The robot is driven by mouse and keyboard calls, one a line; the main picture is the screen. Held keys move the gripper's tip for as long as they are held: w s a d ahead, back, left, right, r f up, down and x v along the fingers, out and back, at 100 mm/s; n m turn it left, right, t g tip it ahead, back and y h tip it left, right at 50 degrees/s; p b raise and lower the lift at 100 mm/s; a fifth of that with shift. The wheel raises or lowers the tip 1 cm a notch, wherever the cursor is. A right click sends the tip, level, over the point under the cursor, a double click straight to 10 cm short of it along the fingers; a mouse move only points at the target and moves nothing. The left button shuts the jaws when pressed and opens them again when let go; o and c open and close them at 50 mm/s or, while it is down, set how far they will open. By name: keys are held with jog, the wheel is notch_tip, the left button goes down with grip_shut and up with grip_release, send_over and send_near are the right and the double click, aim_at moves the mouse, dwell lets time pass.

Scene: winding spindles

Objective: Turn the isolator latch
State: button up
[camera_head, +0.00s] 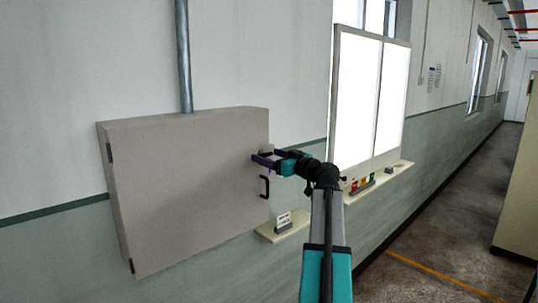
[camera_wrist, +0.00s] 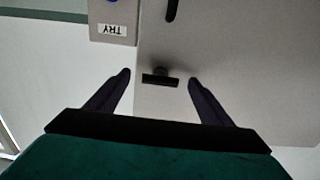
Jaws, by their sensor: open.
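The isolator latch (camera_wrist: 160,80) shows in the wrist view as a short black crossbar on a round stem, fixed to the pale grey door of a wall cabinet. The bar lies almost level across the picture. My gripper (camera_wrist: 158,84) is open, with one dark finger on each side of the latch and a visible gap to each. In the head view my gripper (camera_head: 262,158) is at the right edge of the cabinet door (camera_head: 190,190), above a black pull handle (camera_head: 264,187). I cannot make out the latch clearly there, behind the fingers.
In the wrist view a grey box (camera_wrist: 96,24) with a TRY label and a blue part sits beside the door. In the head view a small shelf (camera_head: 290,230) with a card is below the gripper. A bright board (camera_head: 365,100) stands to the right.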

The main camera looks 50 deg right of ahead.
jog(key=shift+w, duration=0.1)
jog(key=shift+c, duration=0.2)
jog(key=c, duration=1)
